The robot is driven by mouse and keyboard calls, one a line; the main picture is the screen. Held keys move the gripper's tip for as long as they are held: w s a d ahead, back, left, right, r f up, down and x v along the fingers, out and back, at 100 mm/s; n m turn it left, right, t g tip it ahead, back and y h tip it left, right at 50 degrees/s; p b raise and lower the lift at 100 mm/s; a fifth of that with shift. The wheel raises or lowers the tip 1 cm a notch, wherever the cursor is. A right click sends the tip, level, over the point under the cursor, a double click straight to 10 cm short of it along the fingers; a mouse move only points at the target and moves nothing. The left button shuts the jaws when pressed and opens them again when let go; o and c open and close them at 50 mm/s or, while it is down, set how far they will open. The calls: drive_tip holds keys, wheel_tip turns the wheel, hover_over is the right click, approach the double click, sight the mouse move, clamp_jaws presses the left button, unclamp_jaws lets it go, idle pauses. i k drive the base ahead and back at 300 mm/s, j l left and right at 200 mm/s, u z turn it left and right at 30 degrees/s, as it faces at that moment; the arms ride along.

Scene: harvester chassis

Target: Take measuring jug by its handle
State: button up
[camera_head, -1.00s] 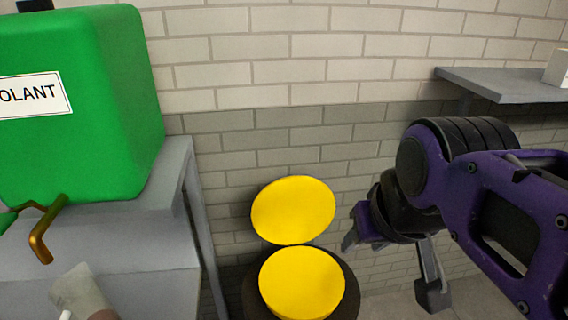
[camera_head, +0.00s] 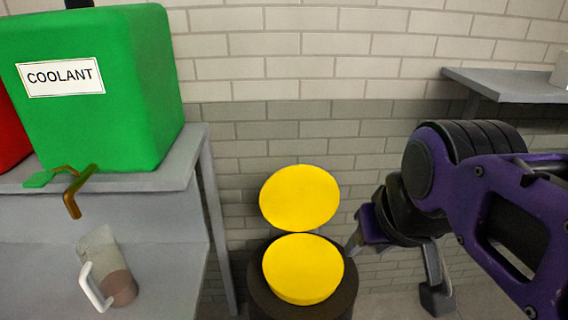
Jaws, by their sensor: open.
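The measuring jug (camera_head: 108,257) is a clear, greyish vessel with brownish contents near its base and a white handle on its left side. It stands on the lower grey shelf at the lower left, below the brass tap. My gripper (camera_head: 398,270) is at the right of the view, its two fingers spread apart with nothing between them. It is well to the right of the jug, with the yellow-lidded bin between them in the picture.
A green tank (camera_head: 100,95) labelled COOLANT sits on the upper shelf (camera_head: 160,176), its brass tap (camera_head: 76,192) sticking out over the jug. A dark bin (camera_head: 268,296) with yellow discs (camera_head: 303,268) stands mid-floor. A wall shelf (camera_head: 505,86) is at right.

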sight(101, 254)
drive_tip(key=u, duration=0.4)
drive_tip(key=l+u, duration=0.1)
drive_tip(key=u, duration=0.25)
drive_tip(key=k+u, duration=0.1)
drive_tip(key=u, duration=0.7)
drive_tip(key=i+j+u, duration=0.1)
drive_tip(key=u, duration=0.35)
drive_tip(key=j+u, duration=0.1)
drive_tip(key=u, duration=0.25)
drive_tip(key=i+u, duration=0.1)
drive_tip(key=u, duration=0.3)
drive_tip(key=i+j+u, duration=0.1)
drive_tip(key=u, duration=0.25)
drive_tip(key=i+u, duration=0.1)
drive_tip(key=i+z, duration=0.25)
drive_tip(key=z, duration=0.2)
drive_tip(key=i+j+z, duration=0.15)
drive_tip(key=z, duration=0.35)
drive_tip(key=i, duration=0.05)
